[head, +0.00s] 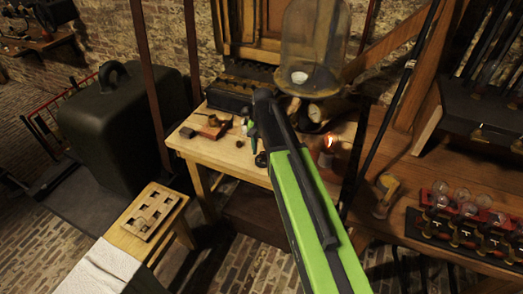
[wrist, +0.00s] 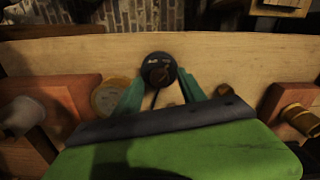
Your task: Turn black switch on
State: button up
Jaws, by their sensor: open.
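The black switch (wrist: 158,68) is a small round black piece with a brownish middle, near the edge of the wooden table (wrist: 60,58). In the wrist view it sits between and just beyond the teal fingertips of my gripper (wrist: 161,86), which are apart. I cannot tell whether either finger touches it. In the head view a small dark round thing (head: 261,159) at the table's front edge looks like the same switch. My green arm covers part of the table there. The switch's position is too dark to read.
Wooden blocks with metal terminals (wrist: 25,115) flank my gripper in the wrist view. A glass bell jar (head: 313,45) stands behind it, and a glowing bulb (head: 328,150) is to the right. A rack of glass bulbs (head: 465,208) sits on the right bench.

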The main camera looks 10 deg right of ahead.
aim_at(263, 153)
notch_tip(263, 153, up, 17)
jog(key=p, duration=1.7)
jog(key=shift+r, duration=0.15)
jog(key=s+f+n+b, duration=0.2)
jog(key=s+f+b, duration=0.1)
jog(key=s, duration=0.4)
jog(key=s+f+n+b, duration=0.2)
jog(key=s+f+b, duration=0.1)
jog(key=s, duration=0.4)
jog(key=shift+s+a+n, duration=0.15)
jog(key=shift+s+n, duration=0.1)
jog(key=shift+n, duration=0.15)
